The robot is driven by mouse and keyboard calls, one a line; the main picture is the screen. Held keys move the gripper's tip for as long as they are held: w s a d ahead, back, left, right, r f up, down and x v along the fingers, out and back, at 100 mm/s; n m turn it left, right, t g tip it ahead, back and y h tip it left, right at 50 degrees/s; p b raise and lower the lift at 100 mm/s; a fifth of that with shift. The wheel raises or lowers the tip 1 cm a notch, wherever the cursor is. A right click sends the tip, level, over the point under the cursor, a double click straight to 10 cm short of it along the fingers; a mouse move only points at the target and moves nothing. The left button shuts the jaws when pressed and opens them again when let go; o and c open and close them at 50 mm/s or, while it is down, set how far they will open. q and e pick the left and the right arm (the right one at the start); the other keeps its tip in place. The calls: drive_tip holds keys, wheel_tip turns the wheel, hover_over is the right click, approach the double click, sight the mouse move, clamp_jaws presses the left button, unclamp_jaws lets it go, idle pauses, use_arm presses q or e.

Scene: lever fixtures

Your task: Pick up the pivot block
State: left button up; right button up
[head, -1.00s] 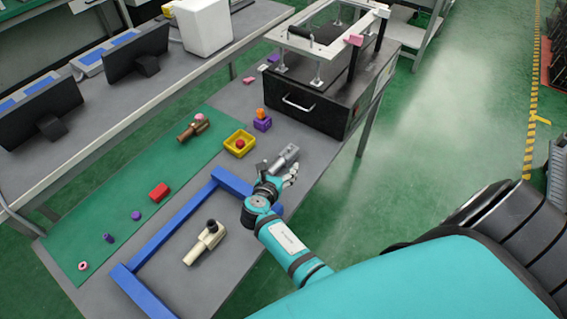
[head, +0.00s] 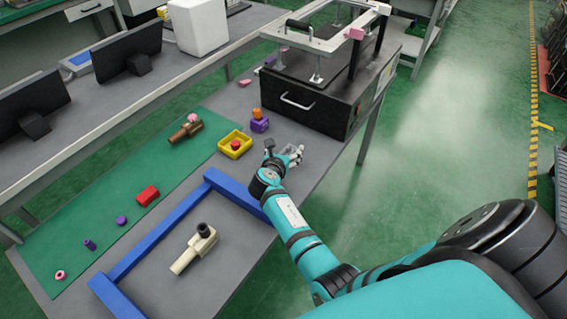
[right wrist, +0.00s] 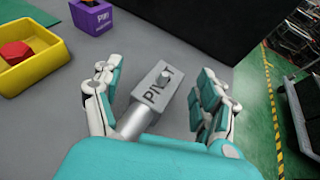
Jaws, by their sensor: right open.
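The pivot block (right wrist: 160,90) is a grey metal block lettered PIVOT, with a small peg on top and a round silver shaft. In the right wrist view it lies on the grey table between the fingers of my right gripper (right wrist: 157,98), which is open. The fingers stand apart on both sides of it, with gaps visible, and the shaft points back toward the palm. In the head view my right gripper (head: 289,158) is low over the table and largely hides the pivot block. My left gripper is not in view.
A black fixture box (head: 313,104) is close behind. A blue frame (head: 157,228) and a cream lever part (head: 194,248) lie nearer.

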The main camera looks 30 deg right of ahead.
drive_tip(key=shift+c, duration=0.3)
clamp_jaws()
drive_tip(key=shift+r, duration=0.1)
